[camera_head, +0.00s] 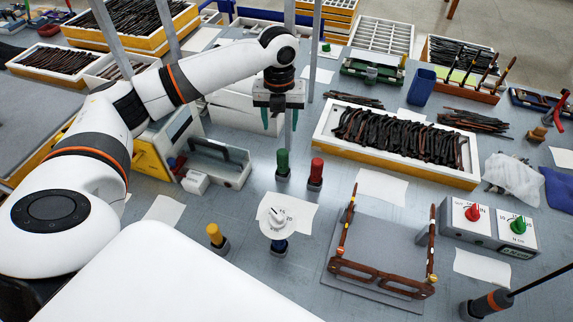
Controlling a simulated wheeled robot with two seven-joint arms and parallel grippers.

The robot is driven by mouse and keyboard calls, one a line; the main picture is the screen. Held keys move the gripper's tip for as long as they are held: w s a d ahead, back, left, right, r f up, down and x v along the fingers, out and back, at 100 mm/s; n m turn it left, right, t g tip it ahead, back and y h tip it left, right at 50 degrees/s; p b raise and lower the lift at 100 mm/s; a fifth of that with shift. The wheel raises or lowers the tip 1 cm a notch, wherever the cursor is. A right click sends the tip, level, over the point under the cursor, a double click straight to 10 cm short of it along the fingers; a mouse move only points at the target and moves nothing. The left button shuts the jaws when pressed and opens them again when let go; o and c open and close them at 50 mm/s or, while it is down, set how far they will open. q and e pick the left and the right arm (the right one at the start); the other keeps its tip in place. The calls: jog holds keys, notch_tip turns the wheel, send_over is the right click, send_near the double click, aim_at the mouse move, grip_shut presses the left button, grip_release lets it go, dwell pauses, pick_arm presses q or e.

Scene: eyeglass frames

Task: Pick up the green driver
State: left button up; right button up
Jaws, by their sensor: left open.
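The green driver (283,160) stands upright in a dark round holder on the grey bench, near the middle of the head view. My left gripper (280,120) points down above and behind it in the picture. Its two teal-tipped fingers are spread apart with nothing between them, and they do not touch the driver. The driver's lower end is hidden in its holder. My right gripper does not show.
A red driver (317,170) stands close to the right of the green one. A yellow driver (215,234) and a white dial (277,214) stand nearer. A white-and-yellow tray (462,180) of dark frames lies right. Brown glasses (378,277) rest on a grey board.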

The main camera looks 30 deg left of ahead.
aim_at(282, 160)
pick_arm(q)
notch_tip(282, 160, down, 4)
jog(key=b, duration=0.2)
jog(key=shift+w+b, duration=0.1)
jog(key=shift+b, duration=0.25)
jog(key=shift+w+f, duration=0.1)
jog(key=shift+f, duration=0.05)
notch_tip(282, 160, down, 6)
jog(key=shift+r+p, duration=0.15)
jog(key=shift+p, duration=0.2)
jog(key=shift+w+f+p, duration=0.2)
jog(key=shift+f+p, duration=0.25)
jog(key=shift+f, duration=2.5)
jog(key=c, duration=1.1)
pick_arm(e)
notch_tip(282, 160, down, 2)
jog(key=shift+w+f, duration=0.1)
pick_arm(q)
jog(key=shift+r, duration=0.1)
jog(key=shift+c, duration=0.2)
